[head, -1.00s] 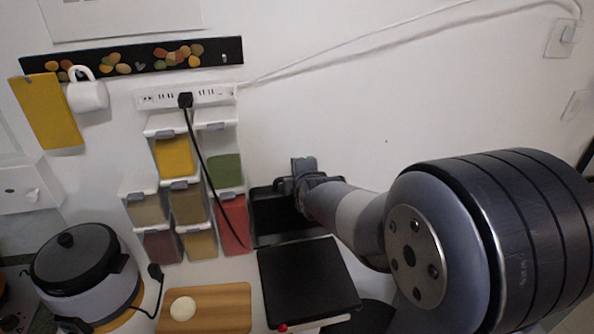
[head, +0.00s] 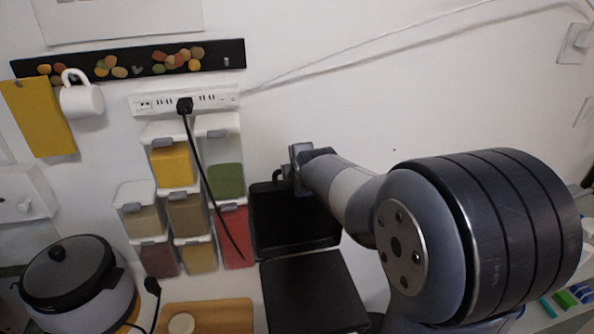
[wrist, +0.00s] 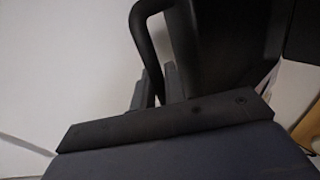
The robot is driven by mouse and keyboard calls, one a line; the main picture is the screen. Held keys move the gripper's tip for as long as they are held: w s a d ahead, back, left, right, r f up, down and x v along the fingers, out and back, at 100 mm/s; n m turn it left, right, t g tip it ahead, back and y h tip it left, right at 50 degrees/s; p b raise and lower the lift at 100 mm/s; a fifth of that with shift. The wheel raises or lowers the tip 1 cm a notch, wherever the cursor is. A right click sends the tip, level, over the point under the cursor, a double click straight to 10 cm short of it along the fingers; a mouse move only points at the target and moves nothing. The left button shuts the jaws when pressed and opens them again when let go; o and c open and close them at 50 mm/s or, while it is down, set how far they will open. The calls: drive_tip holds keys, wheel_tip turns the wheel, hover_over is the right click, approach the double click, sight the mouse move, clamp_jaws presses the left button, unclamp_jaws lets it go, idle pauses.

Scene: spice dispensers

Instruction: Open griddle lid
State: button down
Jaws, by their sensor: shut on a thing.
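The griddle is black, with its flat plate (head: 312,292) at the bottom centre of the head view. Its lid (head: 290,232) stands raised at the plate's back edge, its dark inner face toward me. My gripper (head: 298,172) is at the lid's top edge, shut on the black lid handle (head: 278,176). In the wrist view the curved handle (wrist: 143,22) runs down to my gripper (wrist: 152,92), and the dark lid (wrist: 225,45) fills the area right of it. The exact finger contact is partly hidden.
Several spice dispensers (head: 186,215) stand left of the lid against the wall, with a black cable hanging in front. A cooker (head: 75,285) and a wooden board (head: 215,316) are at lower left. The wall is close behind the lid.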

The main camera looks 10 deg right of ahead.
drive_tip(key=c, duration=1.8)
unclamp_jaws()
drive_tip(key=b+v, duration=0.2)
drive_tip(key=v, duration=0.9)
drive_tip(key=shift+w, duration=0.1)
drive_tip(key=p+x, duration=0.2)
drive_tip(key=x, duration=0.8)
drive_tip(key=shift+w+f, duration=0.2)
drive_tip(key=shift+w, duration=0.05)
drive_tip(key=shift+f, duration=0.1)
